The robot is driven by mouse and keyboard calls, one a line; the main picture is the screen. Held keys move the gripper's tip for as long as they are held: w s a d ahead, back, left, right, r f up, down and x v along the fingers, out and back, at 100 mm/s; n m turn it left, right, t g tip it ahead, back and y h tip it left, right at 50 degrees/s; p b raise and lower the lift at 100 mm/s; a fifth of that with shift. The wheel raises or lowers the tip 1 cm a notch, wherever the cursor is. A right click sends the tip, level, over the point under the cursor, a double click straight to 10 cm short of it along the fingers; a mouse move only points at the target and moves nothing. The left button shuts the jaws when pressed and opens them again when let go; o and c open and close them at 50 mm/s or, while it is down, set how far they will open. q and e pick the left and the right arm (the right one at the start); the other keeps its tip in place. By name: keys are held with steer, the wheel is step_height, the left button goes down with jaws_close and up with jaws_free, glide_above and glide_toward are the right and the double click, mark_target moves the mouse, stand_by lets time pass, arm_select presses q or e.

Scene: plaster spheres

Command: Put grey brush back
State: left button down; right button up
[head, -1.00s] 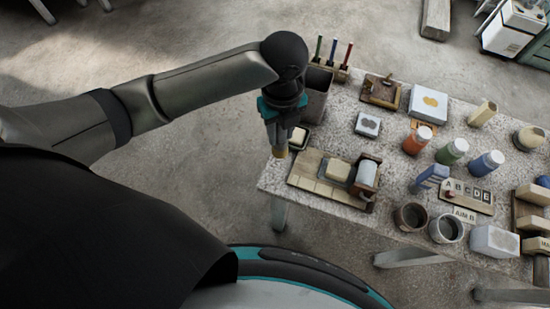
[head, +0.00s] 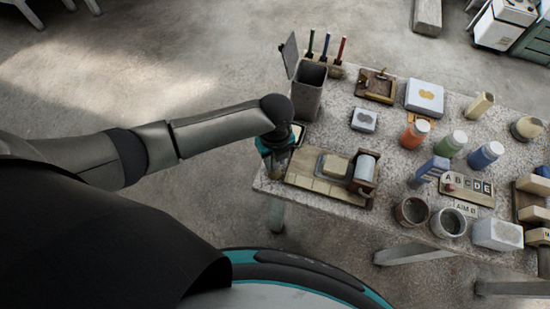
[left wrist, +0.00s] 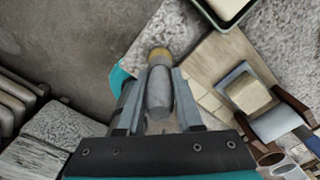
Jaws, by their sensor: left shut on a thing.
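My left gripper (head: 272,165) is at the left end of the stone-topped table, beside the wooden tile board (head: 325,190). In the left wrist view the left gripper (left wrist: 158,95) is shut on a grey cylindrical piece with a yellowish end, which I take to be the grey brush (left wrist: 159,88). Its yellowish end points away from the wrist. A small wooden rack (head: 336,72) at the table's back left holds upright green, blue and red brushes. My right gripper is not in view.
A grey bin (head: 307,92) with its lid raised stands behind the left gripper. A dark-rimmed tray with a cream block (left wrist: 225,10) shows in the left wrist view. Coloured bottles (head: 450,145), cups (head: 411,212) and a letter board (head: 467,189) fill the right side.

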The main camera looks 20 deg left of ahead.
arm_select(q)
steer(key=shift+f, duration=0.1)
steer(key=c, duration=0.6)
jaws_free()
steer(key=shift+o, duration=0.2)
step_height(320, 180, up, 12)
steer(key=shift+r+p, duration=0.15)
steer(key=shift+p, duration=0.9)
